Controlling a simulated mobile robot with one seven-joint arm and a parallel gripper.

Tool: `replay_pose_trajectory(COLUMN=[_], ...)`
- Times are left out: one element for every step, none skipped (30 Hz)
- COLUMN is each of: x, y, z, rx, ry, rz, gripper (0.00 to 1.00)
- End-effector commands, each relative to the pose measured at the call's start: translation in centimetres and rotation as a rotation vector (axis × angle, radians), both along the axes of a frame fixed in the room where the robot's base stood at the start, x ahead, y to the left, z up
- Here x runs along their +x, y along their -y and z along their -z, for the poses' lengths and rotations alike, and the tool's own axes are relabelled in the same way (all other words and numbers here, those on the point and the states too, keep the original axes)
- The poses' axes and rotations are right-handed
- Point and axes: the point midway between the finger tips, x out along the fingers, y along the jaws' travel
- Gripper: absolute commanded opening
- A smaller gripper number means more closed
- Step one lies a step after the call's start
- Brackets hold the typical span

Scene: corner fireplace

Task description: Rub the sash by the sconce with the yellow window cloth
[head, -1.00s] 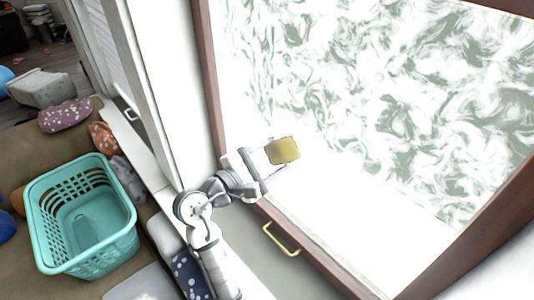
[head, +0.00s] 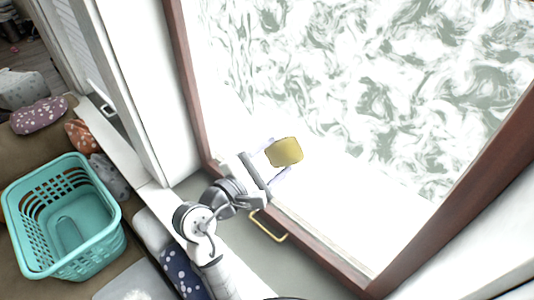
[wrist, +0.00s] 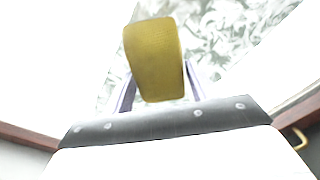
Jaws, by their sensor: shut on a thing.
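The yellow window cloth (head: 285,152) is a small folded pad between the fingers of my gripper (head: 277,160). In the wrist view the cloth (wrist: 156,60) stands up from my gripper (wrist: 158,92), which is shut on it. The sash is a large window with a dark red-brown frame (head: 186,75) and a bright pane (head: 350,80) with white and grey-green swirls. The cloth overlaps the lower left of the pane in the head view; I cannot tell whether it touches. No sconce shows in these frames.
A teal laundry basket (head: 105,232) stands at the left, near several cushions, including a purple one (head: 40,115). A white window post (head: 140,90) rises left of the frame.

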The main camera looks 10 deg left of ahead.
Motion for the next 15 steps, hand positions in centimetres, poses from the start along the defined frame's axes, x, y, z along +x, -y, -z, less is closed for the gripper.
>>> replay_pose_trajectory(x=[0.0,0.0,0.0,0.0,0.1,0.1,0.1,0.1,0.2,0.2,0.2,0.2,0.2,0.3,0.3], y=[0.0,0.0,0.0,0.0,0.0,0.1,0.1,0.1,0.1,0.1,0.2,0.2,0.2,0.1,0.0], z=[-0.1,-0.2,-0.3,-0.5,-0.7,-1.0,-1.2,-1.5,-1.8,-2.0,-2.1,-2.2,-2.3,-2.3,-2.3], rx=[0.000,0.001,0.002,0.003,0.003,0.003,0.003,0.003,0.003,0.003,0.002,0.002,0.002,0.001,0.000], ry=[0.001,0.002,0.002,0.003,0.005,0.005,0.005,0.005,0.005,0.005,0.004,0.003,0.003,0.002,0.001], rz=[-0.001,-0.001,-0.001,-0.001,-0.001,-0.001,-0.001,-0.001,-0.001,0.000,-0.001,0.000,0.000,-0.001,-0.001], gripper=[0.38,0.38,0.38,0.38,0.38,0.38,0.38,0.38,0.38,0.38,0.38,0.38,0.38,0.38,0.38])
